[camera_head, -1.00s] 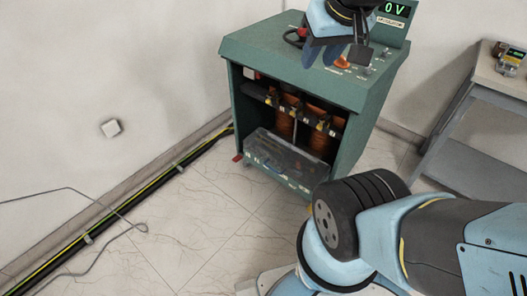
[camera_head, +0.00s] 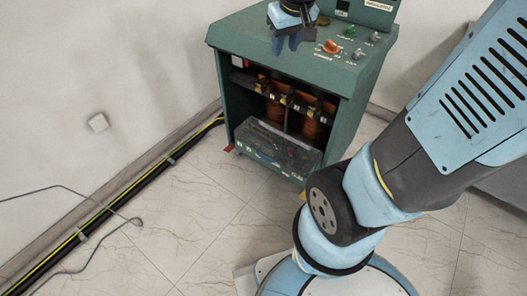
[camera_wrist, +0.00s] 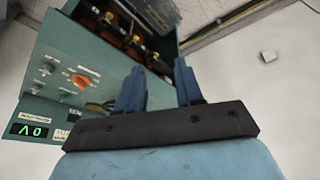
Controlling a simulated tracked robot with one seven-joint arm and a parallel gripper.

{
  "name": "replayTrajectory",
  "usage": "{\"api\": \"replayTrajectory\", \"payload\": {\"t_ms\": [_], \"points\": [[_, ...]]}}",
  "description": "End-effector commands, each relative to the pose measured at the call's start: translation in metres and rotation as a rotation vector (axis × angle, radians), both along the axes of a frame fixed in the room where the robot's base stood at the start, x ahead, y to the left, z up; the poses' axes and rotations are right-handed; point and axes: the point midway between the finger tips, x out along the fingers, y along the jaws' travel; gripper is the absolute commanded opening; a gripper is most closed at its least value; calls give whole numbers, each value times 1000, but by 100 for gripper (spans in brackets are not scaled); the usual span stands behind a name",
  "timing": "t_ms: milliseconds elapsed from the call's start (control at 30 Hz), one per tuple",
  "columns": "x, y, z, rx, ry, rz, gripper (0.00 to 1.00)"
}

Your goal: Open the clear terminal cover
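The clear terminal cover (camera_head: 278,148) is a see-through, smoky panel across the lower front of the green transformer cabinet (camera_head: 275,50). It sits below the exposed orange coils and terminals, and I cannot tell its exact tilt. In the wrist view, the cover (camera_wrist: 152,14) shows at the top edge, beyond the terminals. My gripper (camera_head: 288,44) is above the cabinet's top near its front-left edge, apart from the cover. In the wrist view, my gripper (camera_wrist: 160,75) has its two blue fingers spread with nothing between them.
An orange knob (camera_head: 332,47) and other controls stand on the cabinet's top. The display (camera_wrist: 29,130) reads 0 V in the wrist view. A black and yellow cable run (camera_head: 130,200) follows the wall's foot at left. The tiled floor before the cabinet is mostly clear.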

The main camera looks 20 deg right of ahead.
Motion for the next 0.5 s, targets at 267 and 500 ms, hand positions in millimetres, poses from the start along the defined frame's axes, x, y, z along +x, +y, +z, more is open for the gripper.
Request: {"api": "replayTrajectory", "payload": {"t_ms": [267, 500], "points": [[57, 4, -62, -44, 62, 66, 36], [96, 9, -125, -85, 111, 128, 36]]}}
